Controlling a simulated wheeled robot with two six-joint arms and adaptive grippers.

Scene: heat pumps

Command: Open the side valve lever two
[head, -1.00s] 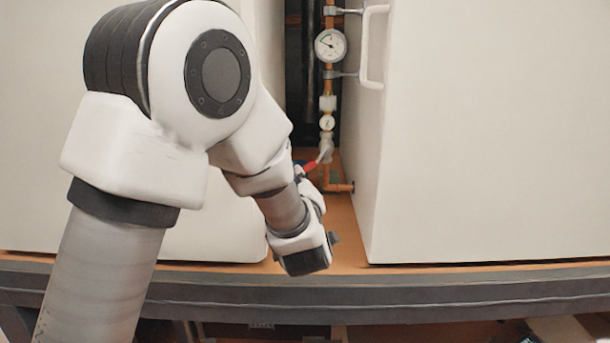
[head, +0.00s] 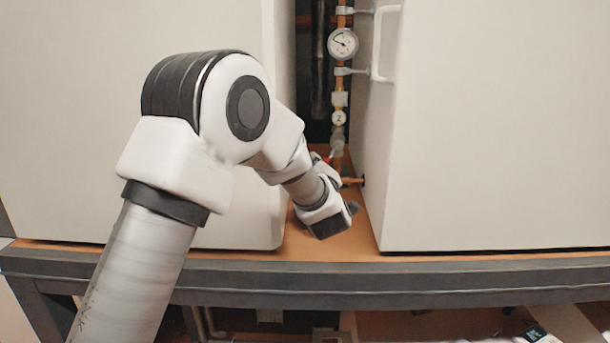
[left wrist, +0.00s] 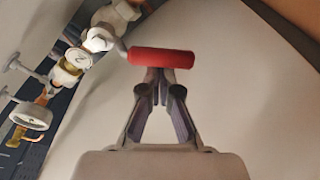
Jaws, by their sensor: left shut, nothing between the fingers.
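The side valve lever has a red handle (left wrist: 162,58). In the left wrist view it lies crosswise right at the fingertips of my left gripper (left wrist: 158,78). The fingers come together at their tips, shut, with the handle just beyond them; whether they touch it I cannot tell. The valve body (left wrist: 98,40) sits at the handle's left end. In the head view my left gripper (head: 328,210) reaches into the gap between two white cabinets, and only a bit of the red handle (head: 328,159) shows beside the copper pipe. My right gripper is not in view.
White cabinets stand left (head: 110,120) and right (head: 500,130) of the narrow gap. The copper pipe carries a large gauge (head: 342,43) and a small gauge (head: 339,118). A white bar handle (head: 377,45) sticks out from the right cabinet.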

